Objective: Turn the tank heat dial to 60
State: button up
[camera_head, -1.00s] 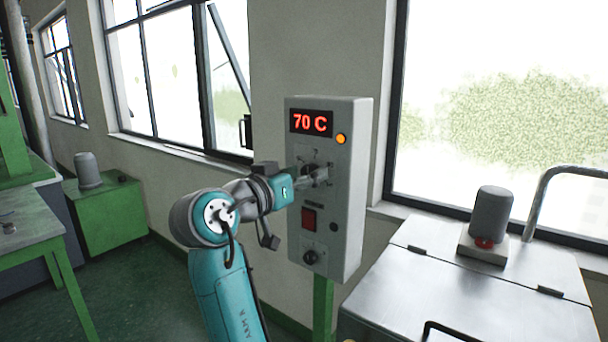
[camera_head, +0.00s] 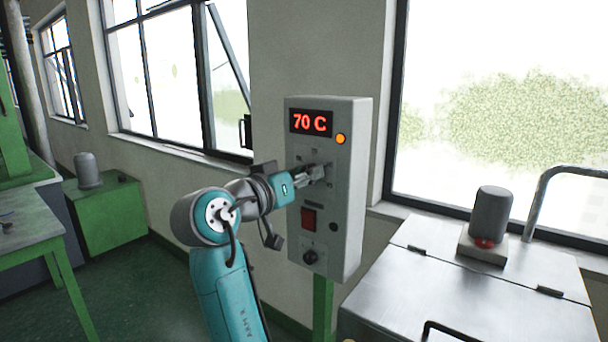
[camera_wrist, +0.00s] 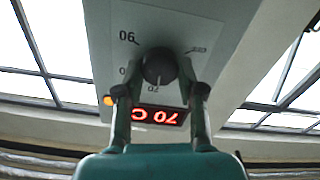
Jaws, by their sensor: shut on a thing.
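The control box (camera_head: 351,215) stands on a green post, with a lit red display (camera_head: 311,122) reading 70 C. The heat dial is hidden behind my gripper (camera_head: 319,173) in the head view. In the wrist view the dark round dial (camera_wrist: 159,66) sits between the two fingers of my gripper (camera_wrist: 160,80), which are shut on it. The wrist picture is rolled, so the display (camera_wrist: 156,115) reads upside down. A pale line on the dial points towards the 70 mark (camera_wrist: 153,89); a 90 mark (camera_wrist: 128,38) shows to the left.
An orange lamp (camera_head: 341,139) is lit beside the display. A red switch (camera_head: 309,218) and a small black knob (camera_head: 311,257) are below the dial on the box. A metal tank lid (camera_head: 460,290) with a grey motor (camera_head: 491,214) stands at right.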

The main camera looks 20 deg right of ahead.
jog(key=n, duration=1)
jog(key=shift+w+a+f+n, duration=0.1)
jog(key=shift+w+f+n, duration=0.05)
jog(key=shift+n, duration=0.25)
dwell(0.4)
jog(key=o, duration=1.1)
jog(key=shift+o, duration=0.2)
jog(key=v, duration=1.2)
